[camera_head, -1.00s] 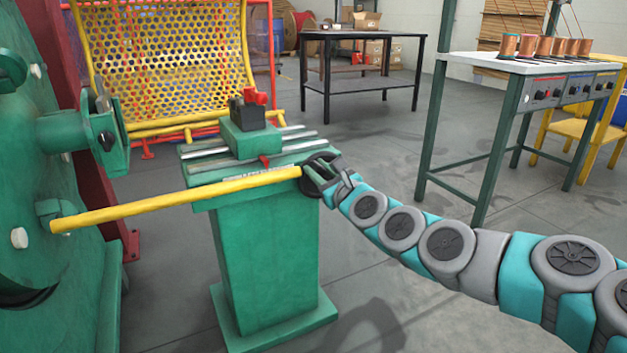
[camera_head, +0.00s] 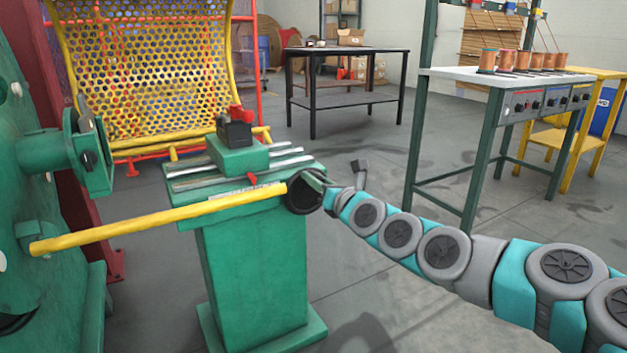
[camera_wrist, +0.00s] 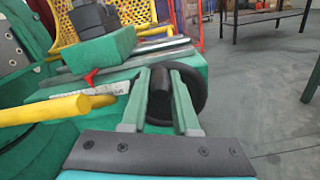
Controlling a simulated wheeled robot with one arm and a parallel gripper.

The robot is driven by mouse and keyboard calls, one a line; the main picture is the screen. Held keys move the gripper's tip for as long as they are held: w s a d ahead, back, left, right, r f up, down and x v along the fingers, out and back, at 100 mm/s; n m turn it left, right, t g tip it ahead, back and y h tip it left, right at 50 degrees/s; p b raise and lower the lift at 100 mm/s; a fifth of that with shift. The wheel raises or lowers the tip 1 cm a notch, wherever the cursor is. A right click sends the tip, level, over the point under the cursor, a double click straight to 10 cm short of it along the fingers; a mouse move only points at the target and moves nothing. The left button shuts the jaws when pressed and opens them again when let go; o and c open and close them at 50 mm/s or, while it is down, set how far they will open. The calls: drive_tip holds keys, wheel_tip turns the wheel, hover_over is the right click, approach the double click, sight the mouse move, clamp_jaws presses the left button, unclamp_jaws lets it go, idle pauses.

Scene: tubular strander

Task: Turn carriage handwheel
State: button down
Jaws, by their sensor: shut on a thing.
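The carriage handwheel (camera_head: 304,192) is a dark round wheel at the right end of the green carriage stand (camera_head: 250,260). It also shows in the wrist view as a black disc (camera_wrist: 194,92) with an upright black handle (camera_wrist: 160,95). My gripper (camera_head: 318,184) reaches the wheel from the right. In the wrist view my gripper (camera_wrist: 159,100) has one finger on each side of the handle and is shut on it. In the head view the handle is hidden by my gripper. The carriage block (camera_head: 238,155), with a black and red part on top, sits on metal rails left of the wheel.
A yellow bar (camera_head: 140,224) runs from near the wheel toward the green machine (camera_head: 30,160) at left. A yellow mesh guard (camera_head: 145,75) stands behind. A dark table (camera_head: 345,52) and a white-topped bench with copper spools (camera_head: 480,80) stand beyond. Floor right of the stand is open.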

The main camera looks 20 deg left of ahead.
drive_tip(key=shift+f, duration=0.15)
drive_tip(key=c, duration=0.7)
unclamp_jaws()
drive_tip(key=shift+o, duration=0.2)
drive_tip(key=shift+d, duration=0.1)
drive_tip(key=v, duration=0.7)
drive_tip(key=shift+s+d, duration=0.2)
drive_tip(key=shift+s, duration=0.05)
